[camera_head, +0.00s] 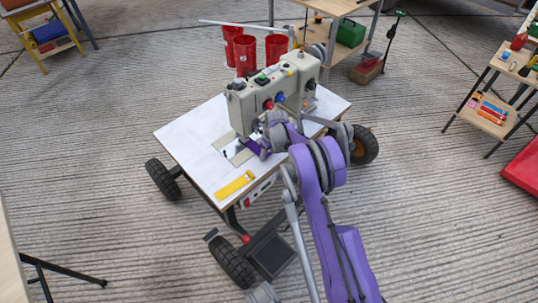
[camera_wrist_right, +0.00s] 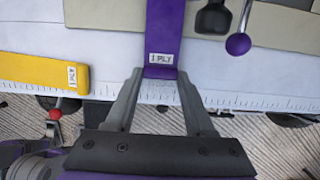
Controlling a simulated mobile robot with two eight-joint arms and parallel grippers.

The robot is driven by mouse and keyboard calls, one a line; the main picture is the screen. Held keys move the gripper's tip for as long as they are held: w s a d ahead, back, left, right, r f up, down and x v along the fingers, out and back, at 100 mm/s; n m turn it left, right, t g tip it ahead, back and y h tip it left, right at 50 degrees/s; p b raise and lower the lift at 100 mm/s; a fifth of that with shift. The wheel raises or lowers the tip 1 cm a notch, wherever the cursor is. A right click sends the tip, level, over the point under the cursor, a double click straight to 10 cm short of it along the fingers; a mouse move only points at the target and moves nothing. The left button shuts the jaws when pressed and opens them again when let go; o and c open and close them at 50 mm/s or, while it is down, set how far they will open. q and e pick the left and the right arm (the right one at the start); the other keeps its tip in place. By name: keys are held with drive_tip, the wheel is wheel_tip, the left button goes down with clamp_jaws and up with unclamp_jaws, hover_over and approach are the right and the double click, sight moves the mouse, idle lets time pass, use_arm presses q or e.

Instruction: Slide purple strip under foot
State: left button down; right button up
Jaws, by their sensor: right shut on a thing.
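The purple strip (camera_wrist_right: 163,35) with a "1 PLY" label runs up from between the fingertips of my right gripper (camera_wrist_right: 160,74) in the right wrist view. The gripper is shut on its near end. In the head view the strip (camera_head: 252,146) lies low at the table top, beside the sewing machine (camera_head: 270,92). My right gripper (camera_head: 267,144) is partly hidden there by my arm. A dark grey part (camera_wrist_right: 212,17) stands right of the strip; I cannot tell if it is the foot.
A yellow strip (camera_head: 234,186) lies on the white wheeled table (camera_head: 188,142) near its front edge. Several red cups (camera_head: 245,55) stand behind the machine. A lever with a purple knob (camera_wrist_right: 238,44) is right of the strip. The table's left side is clear.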

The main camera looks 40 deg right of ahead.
drive_tip(key=shift+f+b, duration=0.1)
drive_tip(key=shift+b, duration=0.2)
idle(0.4)
drive_tip(key=o, duration=1.1)
drive_tip(key=shift+c, duration=0.2)
drive_tip(key=p+v, duration=0.2)
drive_tip(key=v, duration=0.9)
drive_tip(key=shift+p, duration=0.3)
